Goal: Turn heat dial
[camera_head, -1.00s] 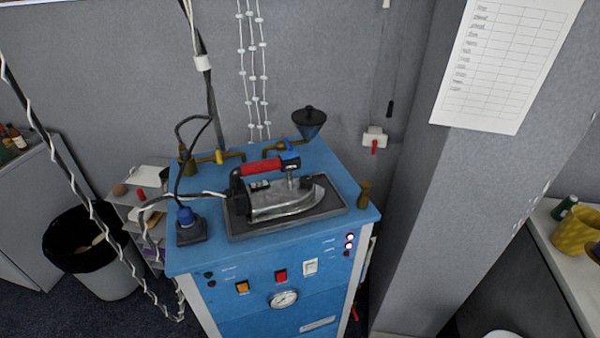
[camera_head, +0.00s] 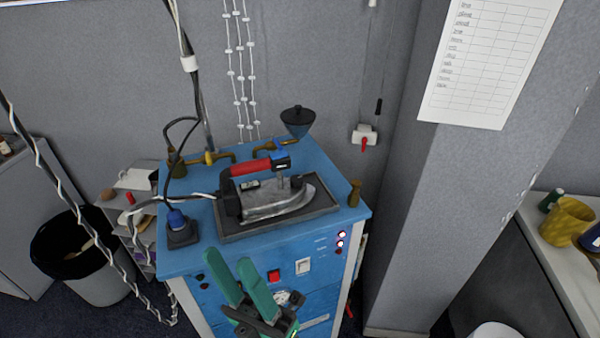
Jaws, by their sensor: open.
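An iron (camera_head: 275,205) with a red handle (camera_head: 252,168) rests on a dark pad (camera_head: 240,230) on top of a blue steam station (camera_head: 195,262). My gripper (camera_head: 233,264), with green fingers, is open and empty. It is in front of the station's front panel, below and left of the iron. It hides the orange switch and part of the round gauge (camera_head: 296,298).
A black funnel (camera_head: 298,120) and brass fittings (camera_head: 210,158) stand at the station's back. A bin (camera_head: 80,255) is left, a wall pillar right. A red switch (camera_head: 273,276) and white switch (camera_head: 303,266) remain visible.

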